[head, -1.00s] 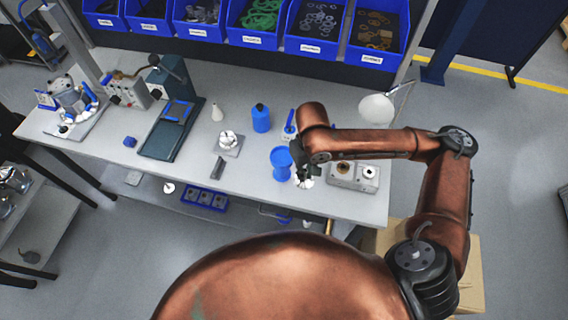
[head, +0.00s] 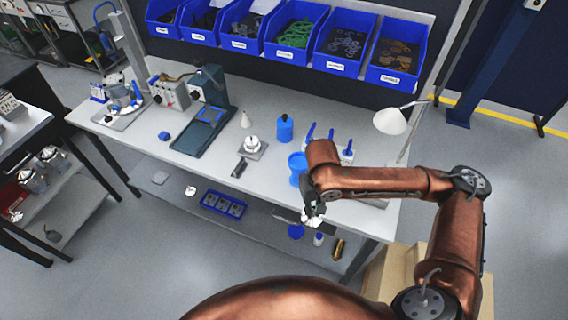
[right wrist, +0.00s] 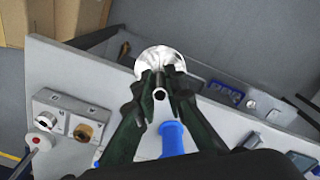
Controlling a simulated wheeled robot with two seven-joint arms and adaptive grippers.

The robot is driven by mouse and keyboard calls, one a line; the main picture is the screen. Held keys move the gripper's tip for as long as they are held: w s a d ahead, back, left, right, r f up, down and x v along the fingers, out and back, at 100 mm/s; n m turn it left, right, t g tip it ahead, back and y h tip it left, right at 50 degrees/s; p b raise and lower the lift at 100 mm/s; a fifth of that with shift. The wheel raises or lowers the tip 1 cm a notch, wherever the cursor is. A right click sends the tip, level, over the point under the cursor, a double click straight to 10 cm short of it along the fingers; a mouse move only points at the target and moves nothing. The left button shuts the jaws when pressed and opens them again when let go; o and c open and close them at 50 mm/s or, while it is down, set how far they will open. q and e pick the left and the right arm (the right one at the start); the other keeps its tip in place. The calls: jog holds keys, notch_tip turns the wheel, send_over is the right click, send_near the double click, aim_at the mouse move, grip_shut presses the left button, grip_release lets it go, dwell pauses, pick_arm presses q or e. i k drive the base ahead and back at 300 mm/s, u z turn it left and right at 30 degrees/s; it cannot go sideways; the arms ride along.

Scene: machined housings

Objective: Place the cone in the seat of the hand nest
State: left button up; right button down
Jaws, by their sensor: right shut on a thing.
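My right gripper (head: 313,212) is shut on a shiny, flared metal part with a stem, which looks like the cone (head: 311,221). In the right wrist view the gripper (right wrist: 160,88) grips the stem, and the cone's wide bright face (right wrist: 159,60) lies beyond the fingertips. It is held in the air at the bench's front edge. A grey block with two round seats, one of them brass-coloured, may be the hand nest (right wrist: 66,118); it stands on the bench to the left in the wrist view. My arm mostly hides it in the head view. My left gripper is not in view.
A blue waisted cup (head: 297,165) stands close to my right gripper. Behind it are a blue bottle (head: 285,128) and a lamp (head: 391,121). A square plate with a pale round part (head: 252,145) lies further left. Blue bins (head: 340,45) line the back.

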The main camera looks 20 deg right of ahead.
aim_at(299, 162)
jog(key=u, duration=0.95)
jog(key=i, duration=0.65)
jog(key=z, duration=1.25)
